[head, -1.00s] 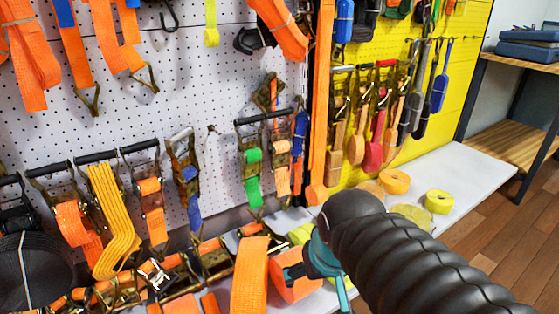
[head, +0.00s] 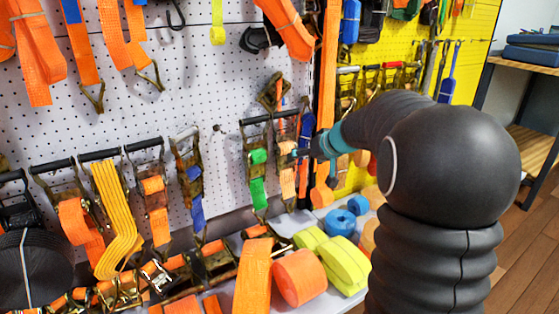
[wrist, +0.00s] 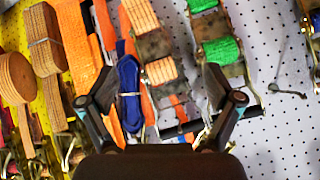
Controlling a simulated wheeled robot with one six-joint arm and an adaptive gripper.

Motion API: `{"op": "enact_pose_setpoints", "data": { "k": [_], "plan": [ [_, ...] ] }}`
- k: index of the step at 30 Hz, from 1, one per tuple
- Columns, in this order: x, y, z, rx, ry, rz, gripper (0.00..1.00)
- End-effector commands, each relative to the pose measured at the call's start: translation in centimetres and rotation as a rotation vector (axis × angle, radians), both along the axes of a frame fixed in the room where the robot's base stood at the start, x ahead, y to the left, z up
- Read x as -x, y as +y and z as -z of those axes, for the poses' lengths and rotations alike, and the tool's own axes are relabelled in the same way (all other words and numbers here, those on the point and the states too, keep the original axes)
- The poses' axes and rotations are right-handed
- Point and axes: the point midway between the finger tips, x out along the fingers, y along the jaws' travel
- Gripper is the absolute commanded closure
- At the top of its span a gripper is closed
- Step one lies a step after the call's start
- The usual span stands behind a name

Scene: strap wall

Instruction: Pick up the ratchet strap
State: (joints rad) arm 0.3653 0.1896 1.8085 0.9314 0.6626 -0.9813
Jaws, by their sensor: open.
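Several ratchet straps hang on the white pegboard. A light-orange one (head: 288,185) hangs beside a green one (head: 257,190), both with worn metal ratchets. In the wrist view the light-orange strap (wrist: 160,70) lies between my open fingers, and the green strap (wrist: 222,50) is by the right finger. My gripper (head: 300,153) is in front of the light-orange strap and partly hides it. It also shows in the wrist view (wrist: 160,76), open, with nothing gripped. A blue strap bundle (wrist: 129,90) is inside the left finger. I cannot tell whether a finger touches anything.
A long orange strap (head: 329,70) hangs on the right, before the yellow board (head: 425,30). Orange strap rolls (head: 299,278), yellow-green rolls (head: 345,262) and blue rolls (head: 341,222) lie on the shelf below. More ratchet straps (head: 118,220) hang at left.

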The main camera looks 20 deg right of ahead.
Motion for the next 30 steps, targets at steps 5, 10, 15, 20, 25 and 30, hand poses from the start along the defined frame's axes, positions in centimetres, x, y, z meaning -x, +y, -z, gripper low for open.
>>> {"op": "enact_pose_setpoints", "data": {
  "k": [5,10,15,20,25,30],
  "plan": [
    [-2.2,-0.6,-3.8,0.121,-0.161,-0.071,0.09],
    [-2.4,-0.8,-3.9,0.214,-0.199,-0.133,0.09],
    [-3.6,-0.4,-3.1,0.23,-0.202,-0.149,0.09],
    [-5.9,0.3,-1.4,0.229,-0.201,-0.149,0.09],
    [-8.0,1.0,0.1,0.229,-0.201,-0.149,0.09],
    [-9.1,1.2,0.9,0.23,-0.203,-0.147,0.09]
  ]
}}
